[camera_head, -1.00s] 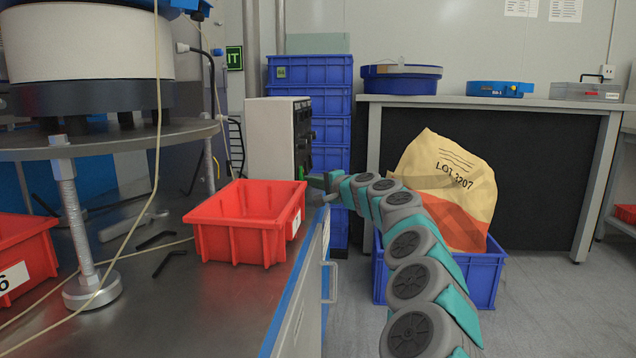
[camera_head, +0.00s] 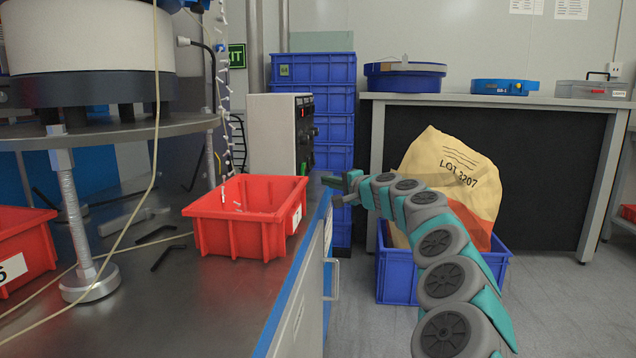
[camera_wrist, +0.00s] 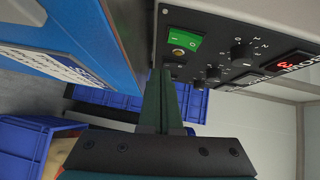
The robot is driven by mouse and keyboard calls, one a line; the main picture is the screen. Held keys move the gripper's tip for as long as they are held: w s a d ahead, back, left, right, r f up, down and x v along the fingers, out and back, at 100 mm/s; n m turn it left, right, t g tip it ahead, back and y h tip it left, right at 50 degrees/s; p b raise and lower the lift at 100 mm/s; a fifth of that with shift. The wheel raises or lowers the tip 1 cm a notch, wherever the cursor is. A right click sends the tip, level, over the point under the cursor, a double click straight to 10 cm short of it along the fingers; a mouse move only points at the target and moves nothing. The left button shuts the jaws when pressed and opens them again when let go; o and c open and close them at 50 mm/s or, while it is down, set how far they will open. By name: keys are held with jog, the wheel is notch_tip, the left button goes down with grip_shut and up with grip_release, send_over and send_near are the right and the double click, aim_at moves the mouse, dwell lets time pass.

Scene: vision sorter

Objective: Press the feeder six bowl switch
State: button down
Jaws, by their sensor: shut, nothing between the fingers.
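The control box (camera_head: 275,130) stands at the far end of the bench, its dark panel facing right. In the wrist view the panel (camera_wrist: 222,58) carries a green rocker switch (camera_wrist: 184,43), a round brass-coloured fitting below it, black knobs and a lit red display (camera_wrist: 293,61). No feeder number is readable on the box. My gripper (camera_head: 327,181) is shut and empty, just right of the red bin in the head view. In the wrist view its fingertips (camera_wrist: 162,74) point toward the panel, below and left of the green switch. I see no clear contact.
A red bin (camera_head: 232,235) sits on the bench; small pale pieces appear above and inside it. The bowl feeder (camera_head: 88,60) stands left. Blue crates (camera_head: 320,105) are stacked behind, and a LOT sack (camera_head: 452,170) sits in a blue bin (camera_head: 400,280) right of the bench.

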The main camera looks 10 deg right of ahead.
jog(key=v, duration=0.9)
jog(key=shift+s+f, duration=0.35)
jog(key=shift+f, duration=0.3)
